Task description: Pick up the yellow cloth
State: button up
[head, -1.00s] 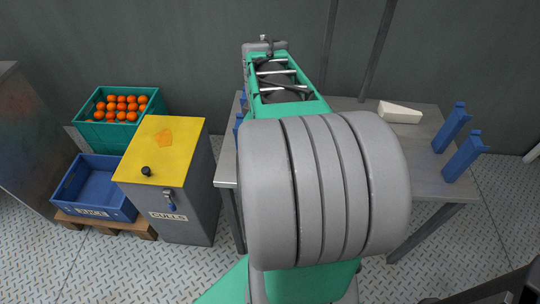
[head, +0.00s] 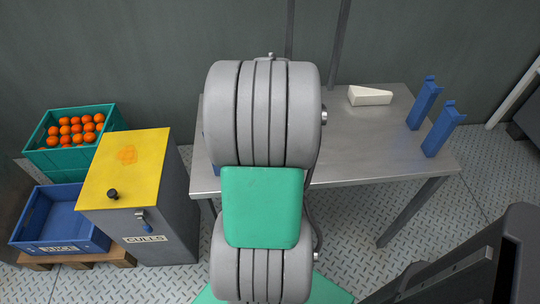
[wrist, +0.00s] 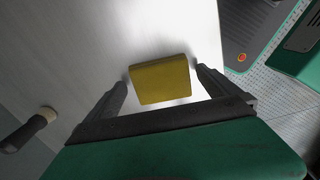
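The yellow cloth (wrist: 160,81) shows in the wrist view as a folded block on a bright grey surface. My gripper (wrist: 163,77) is open, with one dark finger to the left of the cloth and one to the right. Narrow gaps seem to show between cloth and fingertips; I cannot tell how high the fingers are above the surface. In the head view my own arm covers the left part of the metal table (head: 350,150), and neither the cloth nor my gripper shows there.
A white wedge (head: 369,96) and two blue upright objects (head: 437,128) stand on the table's right. Left of the table are a yellow-topped culls bin (head: 130,170), a green crate of oranges (head: 60,157) and a blue crate (head: 60,228). A dark-handled object (wrist: 30,130) lies left in the wrist view.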

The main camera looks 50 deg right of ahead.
jog(key=c, duration=1.3)
jog(key=shift+r+p, duration=0.5)
jog(key=shift+r, duration=0.1)
notch_tip(320, 180, up, 3)
jog(key=p, duration=0.2)
jog(key=shift+r+p, duration=0.15)
jog(key=shift+p, duration=0.25)
jog(key=s+a+r+p, duration=0.2)
jog(key=a+p, duration=0.1)
jog(key=a, duration=0.1)
jog(key=s+a+r+p, duration=0.3)
jog(key=a+p, duration=0.1)
jog(key=s+a+r+p, duration=0.2)
jog(key=a+r+p, duration=0.1)
jog(key=a, duration=0.1)
jog(key=shift+s+r, duration=0.15)
jog(key=shift+r, duration=0.1)
